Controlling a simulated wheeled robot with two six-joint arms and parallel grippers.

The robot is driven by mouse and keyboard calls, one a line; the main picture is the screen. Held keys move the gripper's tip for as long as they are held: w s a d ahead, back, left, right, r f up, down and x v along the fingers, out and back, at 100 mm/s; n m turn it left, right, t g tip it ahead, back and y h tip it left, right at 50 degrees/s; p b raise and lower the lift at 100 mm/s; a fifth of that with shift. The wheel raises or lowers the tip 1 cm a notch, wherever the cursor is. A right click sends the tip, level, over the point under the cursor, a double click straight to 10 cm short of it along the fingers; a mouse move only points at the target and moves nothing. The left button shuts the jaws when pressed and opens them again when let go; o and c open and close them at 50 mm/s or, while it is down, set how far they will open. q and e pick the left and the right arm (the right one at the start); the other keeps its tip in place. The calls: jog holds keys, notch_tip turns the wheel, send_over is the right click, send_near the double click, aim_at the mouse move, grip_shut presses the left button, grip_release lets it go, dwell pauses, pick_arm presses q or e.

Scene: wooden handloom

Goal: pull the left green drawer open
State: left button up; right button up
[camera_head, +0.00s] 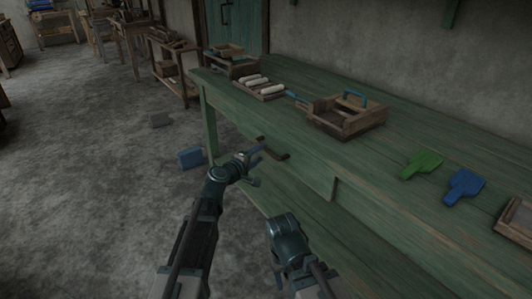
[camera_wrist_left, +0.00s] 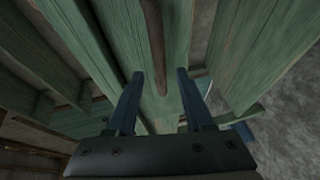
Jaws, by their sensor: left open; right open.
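The left green drawer (camera_head: 300,163) sits under the top of the green workbench, and its front looks flush with the bench. Its dark brown bar handle (camera_head: 272,150) stands out from the front. My left gripper (camera_head: 256,153) is open right by the handle. In the left wrist view the brown handle (camera_wrist_left: 157,45) runs in line between the two open fingers, with green boards behind it. I cannot tell whether the fingers touch it. My right gripper (camera_head: 278,277) is low in the head view, apart from the drawer, and its fingers are mostly hidden.
On the bench top (camera_head: 300,125) are a wooden box with a blue handle (camera_head: 345,115), a tray of pale rolls (camera_head: 262,88), a green paddle (camera_head: 421,163) and a blue paddle (camera_head: 464,187). A blue block (camera_head: 191,158) lies on the grey floor. The floor left of the bench is mostly free.

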aim_at(265, 151)
pick_arm(q)
jog(key=shift+b+x, duration=0.35)
jog(key=shift+x, duration=2.15)
jog(key=shift+c, duration=0.2)
grip_shut()
